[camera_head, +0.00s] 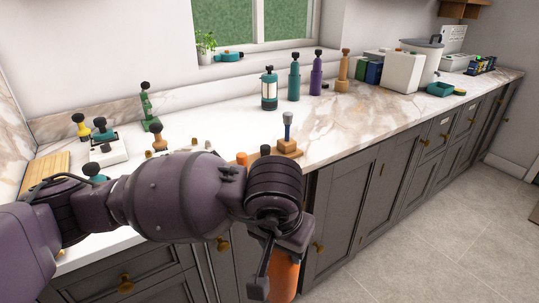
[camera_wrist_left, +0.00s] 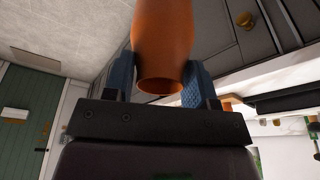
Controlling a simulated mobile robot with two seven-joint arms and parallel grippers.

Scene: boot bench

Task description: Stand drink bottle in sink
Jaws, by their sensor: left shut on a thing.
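My left gripper (camera_head: 280,252) is shut on an orange thing (camera_head: 284,278), which looks like a bottle, in front of the dark cabinets and below the countertop edge. In the left wrist view the same orange bottle (camera_wrist_left: 163,40) sits between the two blue fingers of the gripper (camera_wrist_left: 160,78), with one round end towards the camera. I cannot tell which end that is. No sink shows clearly; my left arm covers part of the near counter. My right gripper is not in view.
The marble countertop (camera_head: 350,120) holds a teal lantern-like container (camera_head: 269,92), a teal bottle (camera_head: 294,82), a purple bottle (camera_head: 316,78) and a tan bottle (camera_head: 343,75) at the back. A blue-handled tool on a wooden block (camera_head: 288,147) stands near the front edge. White bins (camera_head: 402,72) are farther right.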

